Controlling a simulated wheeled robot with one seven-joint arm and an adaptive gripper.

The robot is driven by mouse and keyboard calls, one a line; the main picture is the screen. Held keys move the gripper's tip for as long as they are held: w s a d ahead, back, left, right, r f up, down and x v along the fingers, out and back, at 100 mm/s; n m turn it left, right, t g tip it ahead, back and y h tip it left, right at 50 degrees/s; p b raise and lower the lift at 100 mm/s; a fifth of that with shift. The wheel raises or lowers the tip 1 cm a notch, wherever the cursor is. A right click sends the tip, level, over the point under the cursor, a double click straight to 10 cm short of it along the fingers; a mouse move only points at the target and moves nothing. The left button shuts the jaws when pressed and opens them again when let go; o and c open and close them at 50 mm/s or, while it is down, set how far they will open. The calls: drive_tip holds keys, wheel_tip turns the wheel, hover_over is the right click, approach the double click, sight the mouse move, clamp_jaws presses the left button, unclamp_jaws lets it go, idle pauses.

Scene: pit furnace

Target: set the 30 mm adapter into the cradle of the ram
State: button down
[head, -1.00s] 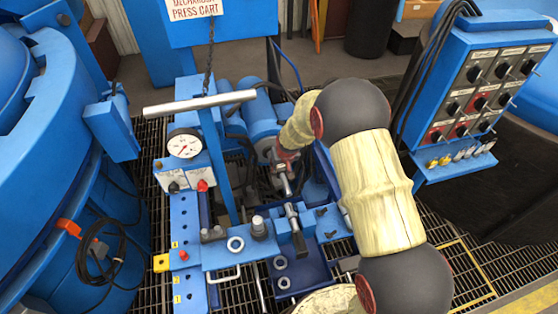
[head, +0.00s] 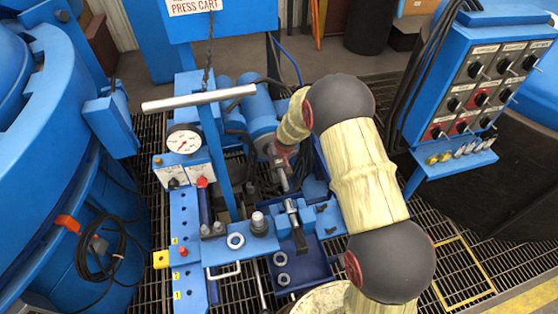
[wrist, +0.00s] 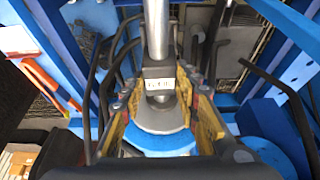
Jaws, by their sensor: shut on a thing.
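My gripper (head: 281,158) is above the middle of the press cart, pointing down and away from me. It is shut on the adapter, a silver rod (head: 281,179) whose free end points toward the cart. In the wrist view the yellow-padded fingers of my gripper (wrist: 158,78) close on a dark block with a white label, part of the adapter (wrist: 157,30); the label is too small to read surely. A blue block with a silver cylinder and a black bar (head: 293,212) lies just below the rod's end, apart from it. I cannot tell clearly which part is the cradle.
A blue shelf holds a ring (head: 235,240) and a stepped silver piece (head: 258,222). A blue tray (head: 300,268) with two rings is nearer me. A long grey handle bar (head: 200,98) and a pressure gauge (head: 183,139) stand left. A control box (head: 480,85) is at right.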

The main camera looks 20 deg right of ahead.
sight(279, 169)
drive_tip(key=shift+w+f+b, duration=0.1)
drive_tip(key=shift+f+b, duration=1)
drive_tip(key=shift+f, duration=0.85)
drive_tip(key=shift+f+b, duration=0.45)
drive_tip(key=shift+f, duration=0.45)
drive_tip(key=c, duration=1.6)
unclamp_jaws()
drive_tip(key=shift+c, duration=0.2)
drive_tip(key=o, duration=0.4)
drive_tip(key=shift+s+f, duration=0.2)
drive_tip(key=shift+s, duration=0.05)
drive_tip(key=shift+r, duration=0.4)
drive_tip(key=v, duration=1.1)
drive_tip(key=shift+s+r, duration=0.1)
drive_tip(key=shift+r, duration=0.05)
